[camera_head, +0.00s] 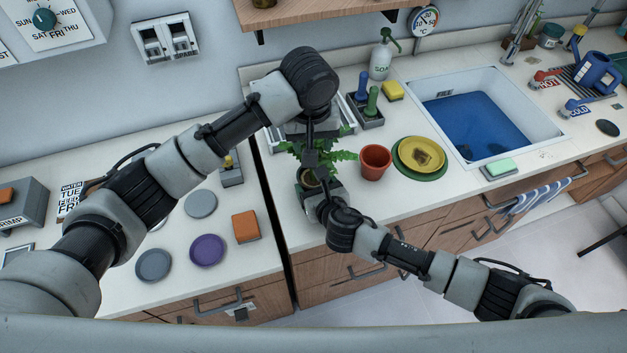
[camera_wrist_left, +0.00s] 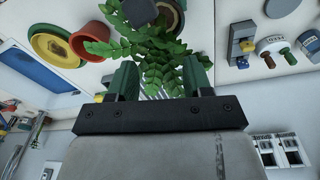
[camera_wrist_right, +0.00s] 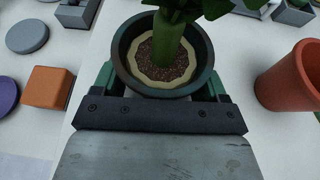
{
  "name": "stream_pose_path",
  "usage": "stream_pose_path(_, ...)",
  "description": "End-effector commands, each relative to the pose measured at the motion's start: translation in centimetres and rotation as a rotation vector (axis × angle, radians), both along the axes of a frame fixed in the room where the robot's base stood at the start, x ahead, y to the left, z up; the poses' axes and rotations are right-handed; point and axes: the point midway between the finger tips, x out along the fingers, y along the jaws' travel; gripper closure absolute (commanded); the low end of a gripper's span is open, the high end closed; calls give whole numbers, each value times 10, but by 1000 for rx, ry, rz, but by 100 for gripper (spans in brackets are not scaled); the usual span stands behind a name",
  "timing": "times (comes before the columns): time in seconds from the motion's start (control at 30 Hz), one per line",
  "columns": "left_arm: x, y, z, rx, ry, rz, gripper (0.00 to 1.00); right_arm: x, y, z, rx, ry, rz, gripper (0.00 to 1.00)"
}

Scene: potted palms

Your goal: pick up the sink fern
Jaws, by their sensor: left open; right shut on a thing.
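The sink fern (camera_head: 342,155) stands on the counter left of the terracotta pot, its green fronds partly hidden by my arms. In the right wrist view its dark round pot (camera_wrist_right: 123,58), with a pale ring around brown soil, sits between the fingers of my right gripper (camera_wrist_right: 160,88). That gripper is shut on the pot; it also shows in the head view (camera_head: 318,190). My left gripper (camera_wrist_left: 160,78) is open at the fronds (camera_wrist_left: 155,45), with leaves between and in front of its fingers. I cannot tell whether the pot touches the counter.
The terracotta pot (camera_head: 375,162) stands close to the fern's right, beside stacked green and yellow dishes (camera_head: 421,156). A caddy with brushes (camera_head: 366,112) and a soap bottle (camera_head: 381,60) stand behind. The sink (camera_head: 487,112) is further right. A gap splits the counters left of the fern.

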Motion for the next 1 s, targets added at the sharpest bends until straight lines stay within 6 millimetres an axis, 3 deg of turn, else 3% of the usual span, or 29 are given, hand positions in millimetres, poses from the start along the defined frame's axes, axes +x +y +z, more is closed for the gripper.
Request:
stream_pose_path(0.27, -3, -6, 2, 38, 11, 219, 50, 0, 0, -1, -1, 1, -1, 53)
stream_pose_path(0.6, 3, -3, -51, 42, 11, 231, 50, 0, 0, 0, -1, 1, -1, 53)
stream_pose_path(0.83, 7, -3, -67, 40, 9, 230, 50, 0, 0, 0, -1, 1, -1, 53)
stream_pose_path(1.0, 16, -2, -92, 42, 11, 230, 50, 0, 0, 0, -1, 1, -1, 53)
